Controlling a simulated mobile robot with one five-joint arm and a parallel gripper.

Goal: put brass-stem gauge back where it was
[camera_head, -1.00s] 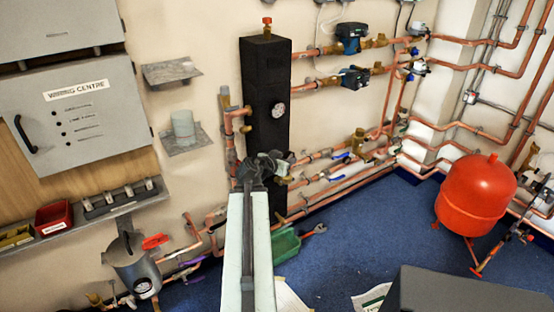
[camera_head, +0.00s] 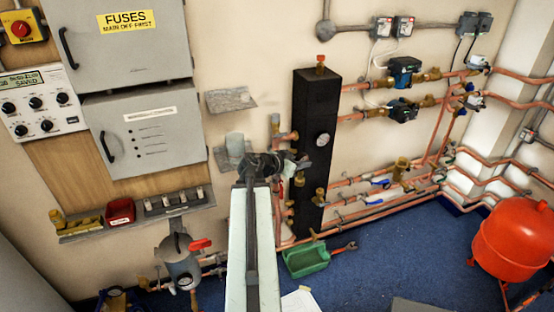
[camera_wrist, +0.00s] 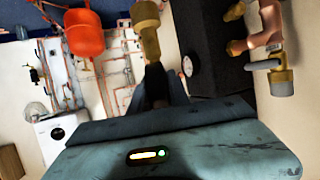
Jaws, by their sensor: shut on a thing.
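My gripper (camera_head: 290,165) is in front of the left side of the tall black block (camera_head: 312,105) in the head view. In the wrist view my gripper (camera_wrist: 158,88) is shut on a brass piece (camera_wrist: 147,35), which I take as the stem of the brass-stem gauge. Its dial cannot be made out. A round white-faced gauge (camera_head: 322,140) sits on the front of the black block; it also shows in the wrist view (camera_wrist: 187,66), apart from my gripper.
Copper pipes with valves (camera_head: 405,175) run along the right wall. A small shelf with a grey cylinder (camera_head: 235,145) is at left. A grey filter pot (camera_head: 180,265), a green tray (camera_head: 305,260) and a red tank (camera_head: 515,245) stand below. Blue floor is clear at centre right.

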